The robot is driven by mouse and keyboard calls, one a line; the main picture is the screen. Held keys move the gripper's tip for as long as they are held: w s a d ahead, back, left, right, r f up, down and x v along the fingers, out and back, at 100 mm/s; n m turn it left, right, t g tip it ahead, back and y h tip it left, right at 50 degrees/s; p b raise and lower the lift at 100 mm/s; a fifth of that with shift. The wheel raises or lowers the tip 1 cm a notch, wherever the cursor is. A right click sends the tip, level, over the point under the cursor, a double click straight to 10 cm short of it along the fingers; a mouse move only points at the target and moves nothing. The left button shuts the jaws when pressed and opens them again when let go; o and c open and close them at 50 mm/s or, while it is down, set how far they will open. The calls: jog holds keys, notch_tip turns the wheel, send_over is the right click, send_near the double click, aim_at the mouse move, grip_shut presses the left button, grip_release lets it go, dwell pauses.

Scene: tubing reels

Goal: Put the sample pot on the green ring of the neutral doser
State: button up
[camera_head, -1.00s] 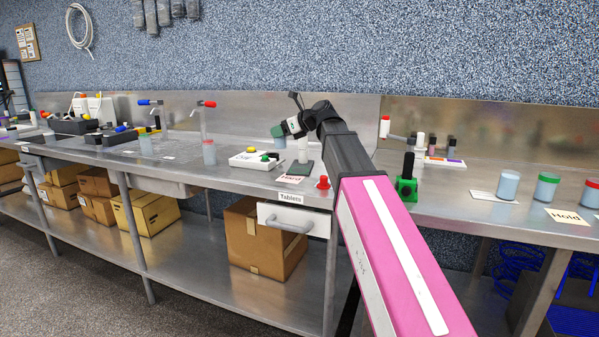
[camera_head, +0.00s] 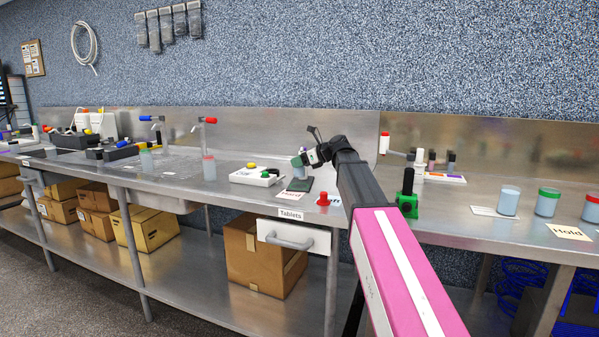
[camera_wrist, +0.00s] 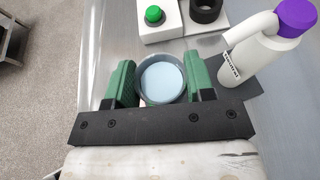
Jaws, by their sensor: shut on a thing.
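My gripper (camera_wrist: 160,88) is shut on the sample pot (camera_wrist: 160,80), a round pot with pale blue contents, held between its green fingers. In the head view my gripper (camera_head: 300,160) is above the bench, in front of a white bottle-like doser, and partly hides it. In the wrist view the white doser (camera_wrist: 249,62) has a purple cap and a side spout, and stands on a dark grey plate (camera_wrist: 247,90) right of the pot.
A white box (camera_head: 253,176) with coloured knobs stands left of the gripper. A green stand (camera_head: 407,207) and lidded pots (camera_head: 547,202) are to the right.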

aim_at(304, 168)
jog(key=shift+f, duration=1.95)
jog(key=o, duration=0.9)
jog(key=shift+f, duration=0.1)
jog(key=shift+r, duration=0.2)
jog(key=v, duration=1.2)
